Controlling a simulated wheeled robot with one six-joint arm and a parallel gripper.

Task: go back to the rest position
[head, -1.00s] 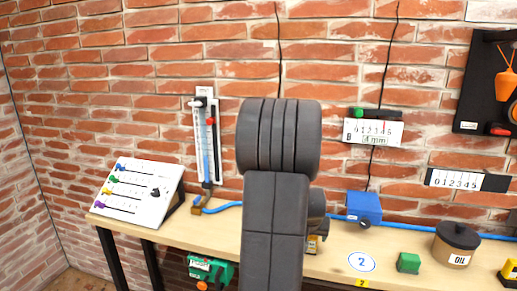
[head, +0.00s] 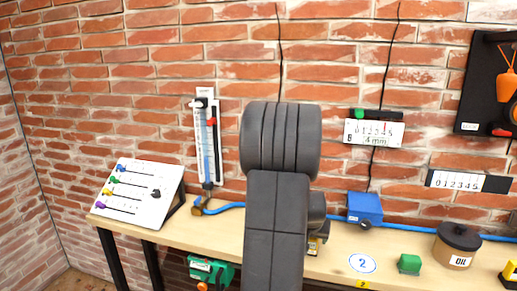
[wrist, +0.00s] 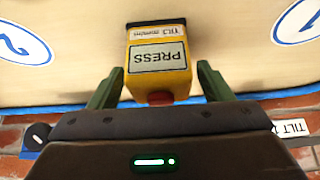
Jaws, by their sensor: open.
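My gripper (wrist: 158,88) is open, with its two green fingers apart. In the wrist view a yellow block (wrist: 158,55) labelled "PRESS" and "TILT", with a red button (wrist: 160,98), shows between and beyond the fingers. I cannot tell whether either finger touches it. In the head view my dark arm stands in the middle of the picture and hides my gripper. A small part of a yellow thing shows just right of the arm, above the bench.
A wooden bench (head: 390,268) runs along the brick wall. On it are a slider panel (head: 137,192), a blue box (head: 364,207), a green block (head: 409,264) and an oil pot (head: 456,245). A gauge (head: 207,140) and a counter display (head: 374,132) hang on the wall.

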